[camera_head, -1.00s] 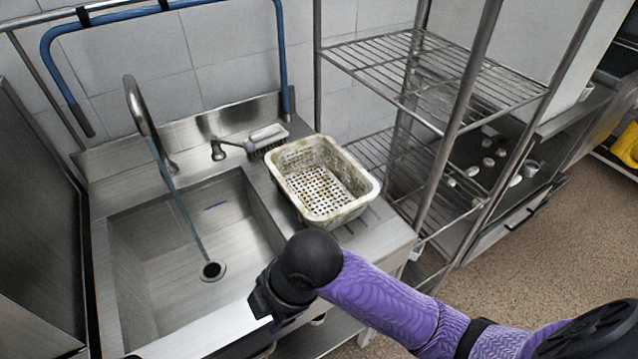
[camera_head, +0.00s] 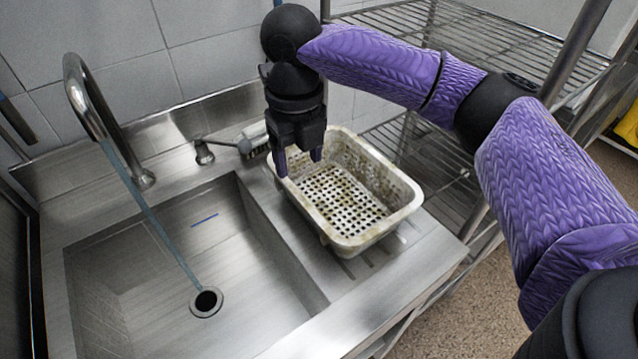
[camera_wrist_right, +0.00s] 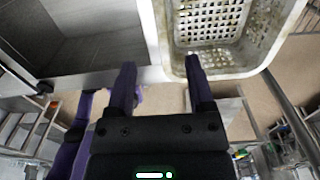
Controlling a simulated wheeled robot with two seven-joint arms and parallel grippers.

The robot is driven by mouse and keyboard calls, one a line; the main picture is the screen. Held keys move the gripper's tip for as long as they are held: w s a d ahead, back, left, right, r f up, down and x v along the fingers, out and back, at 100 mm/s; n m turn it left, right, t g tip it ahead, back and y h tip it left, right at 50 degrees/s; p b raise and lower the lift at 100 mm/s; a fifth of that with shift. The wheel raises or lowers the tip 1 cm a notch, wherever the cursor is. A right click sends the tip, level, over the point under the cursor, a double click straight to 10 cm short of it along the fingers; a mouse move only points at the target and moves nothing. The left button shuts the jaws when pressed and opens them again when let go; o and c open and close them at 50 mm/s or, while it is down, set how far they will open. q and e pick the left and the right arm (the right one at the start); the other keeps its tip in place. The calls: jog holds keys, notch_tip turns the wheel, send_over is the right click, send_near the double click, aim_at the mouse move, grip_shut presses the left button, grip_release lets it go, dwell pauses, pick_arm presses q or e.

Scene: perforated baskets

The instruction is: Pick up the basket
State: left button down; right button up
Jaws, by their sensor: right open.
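The basket (camera_head: 352,240) is a dirty white perforated tub with a raised rim. It stands upright on the steel counter to the right of the sink. My right gripper (camera_head: 299,165) is open, points down and holds nothing. It is at the basket's far left end and hides part of that rim. In the right wrist view, the gripper (camera_wrist_right: 161,66) has one finger left of the basket (camera_wrist_right: 222,62) and the other over its wall in the picture. I cannot tell whether the fingers touch it. My left gripper is not in view.
The sink (camera_head: 150,255) lies left, with a tall tap (camera_head: 75,95) and a stream of water. A brush (camera_head: 252,140) lies behind the basket, close to my gripper. A wire shelf (camera_head: 450,40) stands at the back right. The front counter (camera_head: 345,310) is clear.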

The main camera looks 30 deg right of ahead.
aim_at(301, 196)
jog(key=shift+w+d+f, duration=0.1)
jog(key=shift+w+f, duration=0.2)
jog(key=shift+f, duration=0.1)
jog(key=shift+f+b, duration=0.3)
jog(key=shift+f, duration=0.05)
notch_tip(301, 196, down, 9)
jog(key=b, duration=0.4)
jog(key=shift+r, duration=0.15)
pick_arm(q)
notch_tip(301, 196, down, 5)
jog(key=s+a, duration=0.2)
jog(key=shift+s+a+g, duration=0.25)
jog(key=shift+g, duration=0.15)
pick_arm(e)
grip_shut()
